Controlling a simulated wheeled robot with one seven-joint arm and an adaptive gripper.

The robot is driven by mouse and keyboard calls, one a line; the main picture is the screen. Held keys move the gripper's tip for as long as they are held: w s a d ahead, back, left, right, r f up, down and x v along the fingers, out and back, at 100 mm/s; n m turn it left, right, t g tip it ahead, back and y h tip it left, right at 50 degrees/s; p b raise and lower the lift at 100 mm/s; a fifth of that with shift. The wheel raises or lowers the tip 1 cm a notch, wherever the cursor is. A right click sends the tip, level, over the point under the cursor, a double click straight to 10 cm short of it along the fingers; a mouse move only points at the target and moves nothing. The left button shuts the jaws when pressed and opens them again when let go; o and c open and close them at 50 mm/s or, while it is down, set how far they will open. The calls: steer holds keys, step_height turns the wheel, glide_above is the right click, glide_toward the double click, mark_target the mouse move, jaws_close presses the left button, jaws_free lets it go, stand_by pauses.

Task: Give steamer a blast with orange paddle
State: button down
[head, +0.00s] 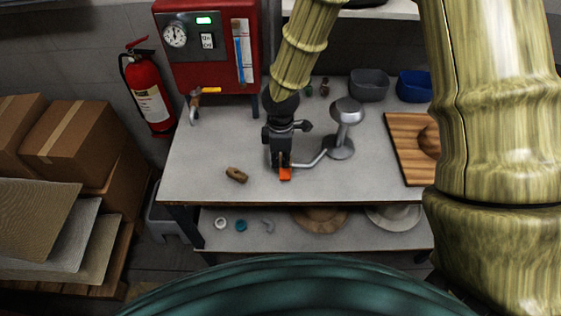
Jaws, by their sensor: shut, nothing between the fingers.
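The steamer (346,112) is a grey metal stand with a rounded head on a round base, on the grey worktable. A thin bent metal lever (314,161) runs left from its base. The orange paddle (285,174) is at the lever's left end, near the table's front edge. My gripper (281,163) is shut and empty, pointing down right at the paddle. It hides the paddle's far part, and I cannot tell whether it touches it.
A red boiler (209,60) with a gauge and an orange-yellow valve handle (211,89) stands back left. A small brown wooden piece (237,175) lies left of my gripper. A wooden board (405,155) is at right. Grey (369,85) and blue (413,86) bins stand behind.

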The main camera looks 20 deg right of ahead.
step_height(320, 180, up, 9)
steer(key=b, duration=0.2)
steer(key=shift+w+d, duration=0.15)
steer(key=shift+w, duration=0.25)
steer(key=shift+r, duration=0.1)
stand_by(0.3)
steer(key=m+y+b, duration=0.1)
steer(key=m+y, duration=0.1)
steer(key=m, duration=0.2)
glide_toward(281, 172)
steer(key=s+a+f, duration=0.4)
steer(key=s+f, duration=0.2)
steer(key=f, duration=0.1)
steer(key=s+d+f+m+b, duration=0.1)
steer(key=s+f+m, duration=0.3)
steer(key=s+f, duration=0.5)
steer(key=s+d+f+m+h+b, duration=0.1)
steer(key=s+d+f+m+h, duration=0.1)
steer(key=s+d+f+m, duration=0.5)
steer(key=s+d+f, duration=0.1)
steer(key=s+f, duration=0.5)
steer(key=f, duration=0.1)
steer(key=shift+b, duration=0.35)
steer(key=shift+s+f, duration=0.1)
